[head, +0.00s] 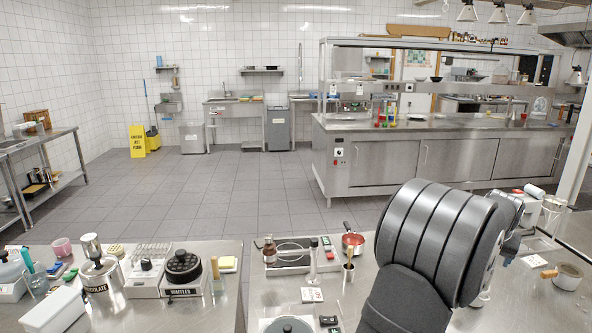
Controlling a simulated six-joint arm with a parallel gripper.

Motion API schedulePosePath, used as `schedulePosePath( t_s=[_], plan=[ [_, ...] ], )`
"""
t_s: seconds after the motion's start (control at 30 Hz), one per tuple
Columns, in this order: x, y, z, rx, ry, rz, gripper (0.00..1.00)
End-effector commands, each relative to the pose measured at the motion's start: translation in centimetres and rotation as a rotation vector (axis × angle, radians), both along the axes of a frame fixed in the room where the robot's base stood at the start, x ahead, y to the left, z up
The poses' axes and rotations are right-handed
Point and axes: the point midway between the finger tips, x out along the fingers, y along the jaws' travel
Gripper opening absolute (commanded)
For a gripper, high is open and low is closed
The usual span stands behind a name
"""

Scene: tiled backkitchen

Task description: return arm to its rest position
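My arm stands in the right foreground of the head view, its thick dark grey ribbed link rising above the steel counter (215,312). More dark grey arm parts show just behind it on the right. My gripper's fingers cannot be made out; they are hidden behind the arm or out of the picture.
Near the arm are a red pot (352,241) on the left and a small saucepan (567,276) on the right. A waffle maker (184,266) and chocolate canister (103,278) stand further left. A steel island (385,165) is behind; the tiled floor (230,190) is clear.

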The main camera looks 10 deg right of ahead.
Motion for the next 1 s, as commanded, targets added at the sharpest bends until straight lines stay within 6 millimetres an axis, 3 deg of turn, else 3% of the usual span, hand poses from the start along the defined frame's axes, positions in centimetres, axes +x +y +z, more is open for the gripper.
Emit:
schedulePosePath(
  t_s=[0.27, 0.9, 1.0],
  plan=[
    [-2.2, 2.1, 4.9, -0.003, -0.002, -0.001, 0.74],
    [2.6, -2.6, -6.0, 0.003, 0.002, -0.001, 0.74],
    [2.5, -2.5, -3.3, -0.005, -0.004, -0.001, 0.74]
  ],
)
